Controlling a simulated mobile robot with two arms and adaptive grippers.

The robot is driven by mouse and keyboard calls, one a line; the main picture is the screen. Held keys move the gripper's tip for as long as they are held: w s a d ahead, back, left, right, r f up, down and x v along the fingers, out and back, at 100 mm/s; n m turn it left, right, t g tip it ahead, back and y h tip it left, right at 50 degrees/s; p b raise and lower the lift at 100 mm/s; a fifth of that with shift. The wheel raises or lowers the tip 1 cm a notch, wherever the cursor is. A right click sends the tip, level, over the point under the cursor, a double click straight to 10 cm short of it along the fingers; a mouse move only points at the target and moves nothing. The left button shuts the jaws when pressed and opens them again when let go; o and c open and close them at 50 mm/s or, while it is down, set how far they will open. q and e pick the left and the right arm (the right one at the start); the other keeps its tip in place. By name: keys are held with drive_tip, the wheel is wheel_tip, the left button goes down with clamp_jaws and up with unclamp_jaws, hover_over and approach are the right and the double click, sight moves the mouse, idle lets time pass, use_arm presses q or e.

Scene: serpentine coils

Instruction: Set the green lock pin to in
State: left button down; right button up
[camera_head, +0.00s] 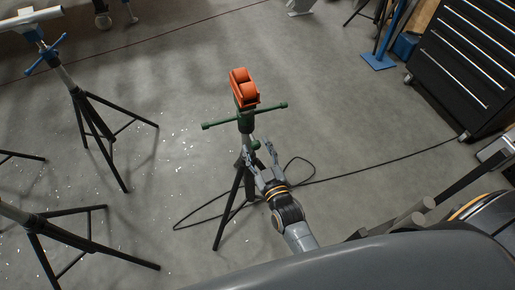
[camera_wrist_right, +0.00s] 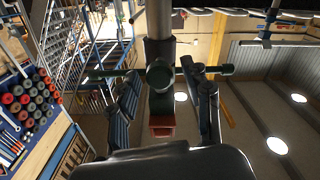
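A black tripod stand with an orange roller head (camera_head: 244,88) and a green crossbar handle (camera_head: 222,123) stands on the floor in the head view. The green lock pin (camera_head: 256,144) is a small round knob on the stand's post, below the crossbar. In the right wrist view, the pin's round end (camera_wrist_right: 160,74) faces the camera, with the orange head (camera_wrist_right: 162,124) beyond it. My right gripper (camera_head: 259,149) is open, with one finger on each side of the pin. Contact cannot be told. How far the pin sticks out is hard to tell. My left gripper is not in view.
A black cable (camera_head: 345,176) loops on the floor around the stand. Other tripod stands (camera_head: 92,117) are at the left. A black drawer cabinet (camera_head: 470,60) and a blue-based stand (camera_head: 378,61) are at the upper right. Floor around the stand is mostly clear.

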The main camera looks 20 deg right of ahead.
sight(257, 148)
clamp_jaws()
drive_tip(key=shift+w+r, duration=0.1)
drive_tip(key=shift+w, duration=1.3)
drive_tip(key=shift+o, duration=0.2)
unclamp_jaws()
drive_tip(key=shift+o, duration=0.9)
drive_tip(key=shift+w, duration=0.1)
drive_tip(key=s, duration=1.2)
drive_tip(key=shift+d, duration=0.15)
